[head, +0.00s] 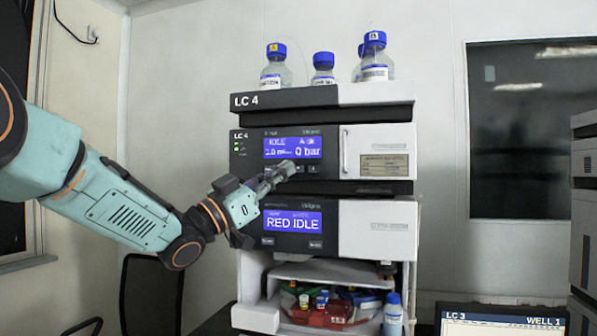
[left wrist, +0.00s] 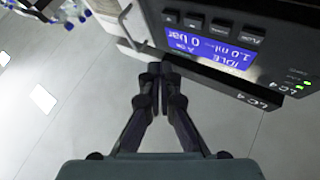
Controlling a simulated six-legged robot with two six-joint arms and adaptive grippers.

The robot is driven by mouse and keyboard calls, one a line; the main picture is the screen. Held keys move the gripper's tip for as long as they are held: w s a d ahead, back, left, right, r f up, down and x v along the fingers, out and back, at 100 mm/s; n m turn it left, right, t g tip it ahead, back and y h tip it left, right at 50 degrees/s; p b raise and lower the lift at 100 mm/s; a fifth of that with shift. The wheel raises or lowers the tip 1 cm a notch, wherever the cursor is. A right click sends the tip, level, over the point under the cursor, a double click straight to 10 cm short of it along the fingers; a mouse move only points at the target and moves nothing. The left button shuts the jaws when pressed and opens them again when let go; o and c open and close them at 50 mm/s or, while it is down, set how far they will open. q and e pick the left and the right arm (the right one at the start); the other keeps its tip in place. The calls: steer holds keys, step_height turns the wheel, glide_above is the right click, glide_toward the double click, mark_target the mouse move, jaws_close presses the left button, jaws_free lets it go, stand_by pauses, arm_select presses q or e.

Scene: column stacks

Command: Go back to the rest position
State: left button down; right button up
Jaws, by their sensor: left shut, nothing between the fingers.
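My left gripper (head: 283,172) is in front of the LC 4 column stack (head: 375,229), near the lower edge of the upper module (head: 250,165). The upper module's blue screen reads IDLE and 0 bar. I cannot tell whether the tips touch the panel. My right gripper is not in view.
Blue-capped bottles (head: 276,68) stand on top of the stack. A lower module (head: 290,222) reads RED IDLE, above an open shelf with a red tray (head: 322,315). An LC 3 monitor (head: 500,322) is at the lower right. A dark window (head: 530,130) is behind.

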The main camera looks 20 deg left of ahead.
arm_select(q)
steer(key=shift+s, duration=0.15)
stand_by(0.3)
step_height(320, 180, down, 19)
steer(key=w+a+n+y+b, duration=0.2)
steer(key=n+y, duration=0.5)
steer(key=y, duration=0.2)
steer(key=s+f+n+g+y+b, duration=0.1)
steer(key=s+f+g+y+b, duration=0.15)
steer(key=f, duration=1.15)
steer(key=s+f+n+g+y+b, duration=0.1)
steer(key=s+f+n+g, duration=0.2)
steer(key=f, duration=1)
steer(key=s+f+g+y+b, duration=0.2)
steer(key=s+f+g+b, duration=0.35)
steer(key=s+f, duration=1.45)
steer(key=s+a+f+g+b, duration=0.1)
steer(key=s+f+g+b, duration=0.5)
steer(key=s+f, duration=1.2)
steer(key=s+g, duration=0.1)
steer(key=s, duration=0.3)
steer(key=shift+f+y, duration=0.3)
steer(key=shift+y, duration=0.05)
steer(key=shift+s, duration=0.1)
